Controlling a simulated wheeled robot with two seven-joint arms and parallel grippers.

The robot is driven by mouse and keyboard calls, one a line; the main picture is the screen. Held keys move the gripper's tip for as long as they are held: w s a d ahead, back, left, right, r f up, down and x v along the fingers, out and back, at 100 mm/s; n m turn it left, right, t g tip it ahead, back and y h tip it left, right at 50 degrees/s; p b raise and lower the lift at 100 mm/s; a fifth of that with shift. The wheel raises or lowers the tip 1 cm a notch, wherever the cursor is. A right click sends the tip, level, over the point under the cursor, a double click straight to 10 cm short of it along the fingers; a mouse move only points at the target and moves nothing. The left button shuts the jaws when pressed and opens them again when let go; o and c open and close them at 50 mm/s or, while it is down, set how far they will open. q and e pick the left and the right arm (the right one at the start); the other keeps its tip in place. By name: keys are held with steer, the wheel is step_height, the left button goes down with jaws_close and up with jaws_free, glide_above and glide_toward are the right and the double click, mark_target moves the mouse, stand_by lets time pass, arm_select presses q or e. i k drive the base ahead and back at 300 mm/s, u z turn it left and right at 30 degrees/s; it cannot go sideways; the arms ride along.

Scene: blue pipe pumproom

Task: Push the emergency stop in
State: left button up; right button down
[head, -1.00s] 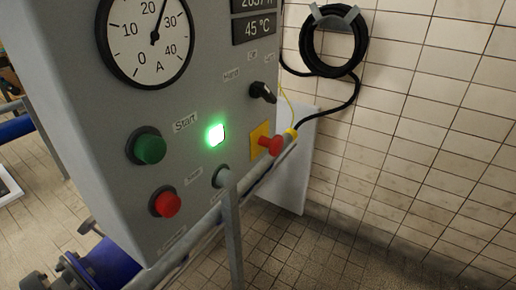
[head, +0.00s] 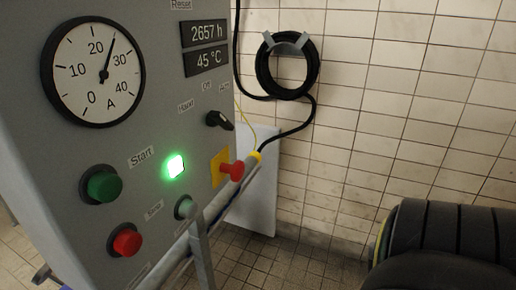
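The emergency stop is a red mushroom button (head: 234,170) on a yellow plate (head: 219,166), at the lower right of the grey control panel (head: 140,125). The red head stands out from the plate. No gripper fingers show in this view.
The panel also has a green Start button (head: 103,185), a red button (head: 126,241), a lit green lamp (head: 175,167) and a black selector (head: 219,120). A grey rail (head: 199,240) runs below. A coiled black cable (head: 287,65) hangs on the tiled wall.

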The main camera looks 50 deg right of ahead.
mark_target(236, 171)
steer(key=k, duration=0.65)
steer(key=z, duration=0.8)
steer(key=i, duration=0.5)
